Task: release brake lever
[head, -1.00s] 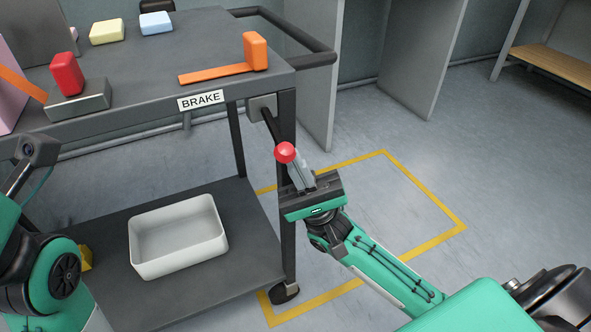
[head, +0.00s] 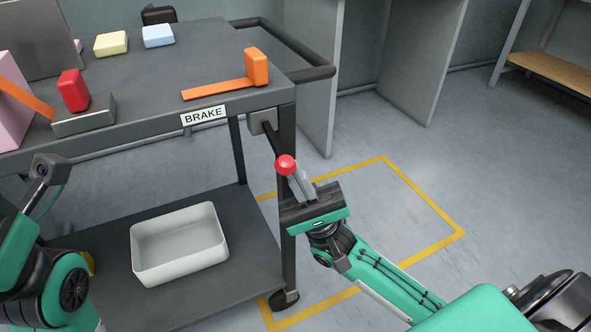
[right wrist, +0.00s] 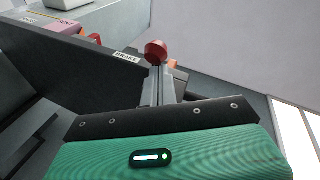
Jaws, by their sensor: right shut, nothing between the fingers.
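The brake lever is a black rod (head: 270,138) ending in a red ball knob (head: 285,165). It comes from a grey mount at the cart's corner and slopes down toward the front right. My right gripper (head: 299,183) is shut and empty, its fingertips right at the knob's lower side. In the right wrist view the red knob (right wrist: 156,50) shows just beyond the closed fingertips (right wrist: 160,75). I cannot tell whether they touch it. The rod is mostly hidden behind the knob there. My left arm shows at the left edge of the head view, its fingers out of sight.
The grey cart carries a BRAKE label (head: 204,115), an orange block (head: 256,67), a red block (head: 73,90) and other blocks on top. A white bin (head: 180,243) stands on its lower shelf. A cart leg (head: 288,230) is close beside my right gripper. Floor to the right is clear.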

